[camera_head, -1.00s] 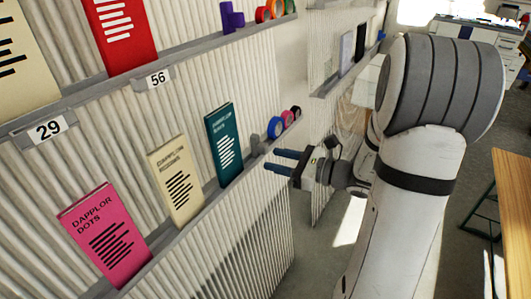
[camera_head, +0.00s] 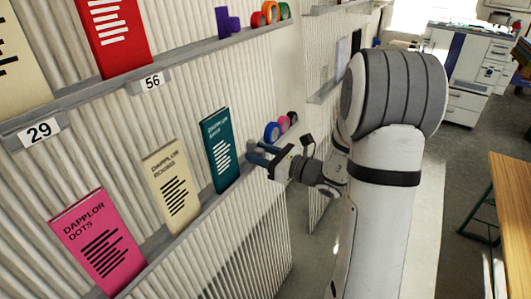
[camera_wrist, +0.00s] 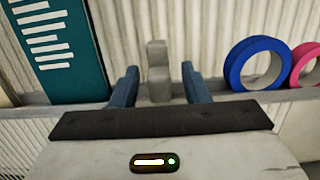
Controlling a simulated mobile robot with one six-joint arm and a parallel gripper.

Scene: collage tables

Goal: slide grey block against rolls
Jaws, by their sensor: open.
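In the head view my gripper (camera_head: 256,155) is at the ledge and mostly hides the block. The rolls are a blue roll (camera_wrist: 255,63) and a pink roll (camera_wrist: 308,65), right of the block with a gap between. A dark roll (camera_head: 292,118) also shows in the head view.
A teal book (camera_wrist: 55,50) stands on the ledge left of the block. A cream book (camera_head: 171,187) and a pink book (camera_head: 98,245) stand further left. An upper shelf (camera_head: 185,52) holds more rolls and a purple object (camera_head: 227,21).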

